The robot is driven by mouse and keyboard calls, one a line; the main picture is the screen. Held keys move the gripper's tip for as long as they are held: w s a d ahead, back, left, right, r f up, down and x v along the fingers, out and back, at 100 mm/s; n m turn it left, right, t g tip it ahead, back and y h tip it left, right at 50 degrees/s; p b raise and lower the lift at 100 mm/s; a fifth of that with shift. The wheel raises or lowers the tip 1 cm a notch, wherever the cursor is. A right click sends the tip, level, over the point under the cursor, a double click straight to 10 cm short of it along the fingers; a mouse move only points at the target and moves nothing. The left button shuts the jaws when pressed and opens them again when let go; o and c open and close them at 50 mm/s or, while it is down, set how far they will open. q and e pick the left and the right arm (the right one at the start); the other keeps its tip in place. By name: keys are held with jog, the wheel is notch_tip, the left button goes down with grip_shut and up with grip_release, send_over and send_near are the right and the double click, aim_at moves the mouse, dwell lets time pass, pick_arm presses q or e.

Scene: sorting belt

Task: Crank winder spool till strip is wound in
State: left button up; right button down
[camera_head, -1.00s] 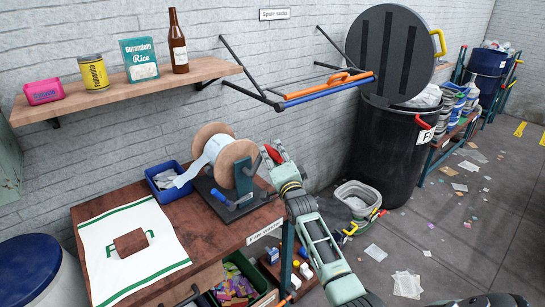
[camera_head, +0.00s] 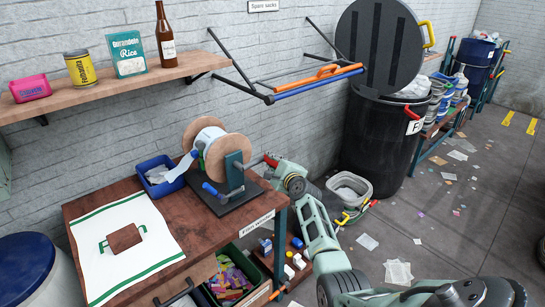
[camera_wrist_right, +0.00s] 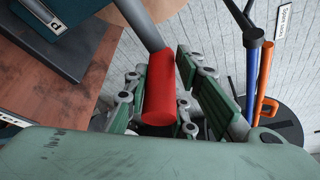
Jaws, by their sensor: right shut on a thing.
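The winder spool (camera_head: 226,146) has two wooden flanges and sits on a teal stand with a dark base on the brown bench. A pale strip (camera_head: 179,167) is partly wound on the spool and slopes down from it into a blue bin (camera_head: 157,175). The crank's red handle (camera_head: 270,160) is on the right side of the spool. My right gripper (camera_head: 277,164) is at this handle. In the right wrist view the red handle (camera_wrist_right: 158,88) lies between its green fingers, which are closed around it. My left gripper is out of view.
A white cloth with a brown block (camera_head: 124,238) lies on the bench's left part. A wall shelf (camera_head: 120,83) and a rack with orange and blue bars (camera_head: 318,80) are above. A black bin (camera_head: 378,140) stands to the right.

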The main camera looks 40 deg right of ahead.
notch_tip(320, 180, down, 6)
jog(key=a+m+g+y+p, duration=0.1)
jog(key=m+y, duration=0.1)
jog(key=m, duration=0.2)
jog(key=shift+s+a+y, duration=0.15)
jog(key=shift+a+y, duration=0.1)
jog(key=shift+y, duration=0.05)
dwell(0.3)
jog(key=c, duration=1.8)
grip_release()
jog(key=shift+o, duration=1.3)
jog(key=shift+r, duration=0.1)
jog(key=shift+r, duration=0.1)
